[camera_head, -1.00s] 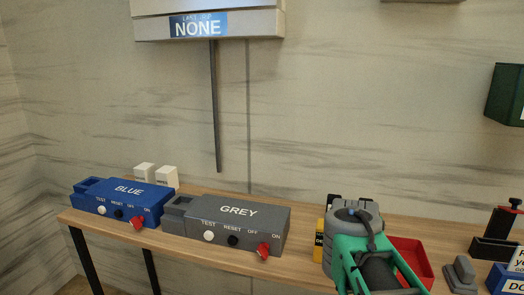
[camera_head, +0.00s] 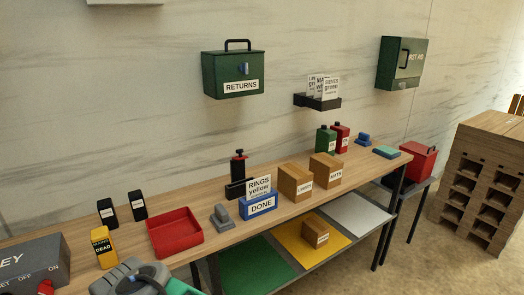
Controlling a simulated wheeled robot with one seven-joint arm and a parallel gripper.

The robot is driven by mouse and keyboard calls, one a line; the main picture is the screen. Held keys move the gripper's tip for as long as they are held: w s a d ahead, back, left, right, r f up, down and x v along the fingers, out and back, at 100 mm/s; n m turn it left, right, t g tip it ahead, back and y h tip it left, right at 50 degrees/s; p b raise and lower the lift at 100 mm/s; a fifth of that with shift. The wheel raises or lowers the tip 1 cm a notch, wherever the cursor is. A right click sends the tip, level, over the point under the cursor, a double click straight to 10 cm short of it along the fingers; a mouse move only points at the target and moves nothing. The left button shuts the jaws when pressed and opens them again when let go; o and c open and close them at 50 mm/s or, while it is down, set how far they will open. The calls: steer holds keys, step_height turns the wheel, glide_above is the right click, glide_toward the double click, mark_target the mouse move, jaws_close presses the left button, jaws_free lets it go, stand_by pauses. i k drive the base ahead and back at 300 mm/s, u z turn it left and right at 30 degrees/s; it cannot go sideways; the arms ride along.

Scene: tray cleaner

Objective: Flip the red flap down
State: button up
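A red switch flap (camera_head: 46,286) is on the front of the grey box (camera_head: 36,259) at the lower left, next to the "OFF" and "ON" labels. Only its top shows, cut by the bottom edge of the picture, so I cannot tell its position. The grey round joint and teal link of my arm show at the bottom left, just right of the grey box. My gripper's fingers are outside the picture.
A yellow box (camera_head: 103,246), two black bottles (camera_head: 108,213) and a red tray (camera_head: 175,232) stand near my arm. A blue DONE box (camera_head: 259,206) and brown boxes (camera_head: 296,182) stand further right. A lower shelf holds coloured mats (camera_head: 312,243).

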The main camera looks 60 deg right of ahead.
mark_target(239, 152)
steer(key=z, duration=0.4)
steer(key=k, duration=0.95)
steer(key=z, duration=0.95)
steer(key=i, duration=0.85)
steer(key=u, duration=0.55)
steer(key=i, duration=0.6)
steer(key=u, duration=0.6)
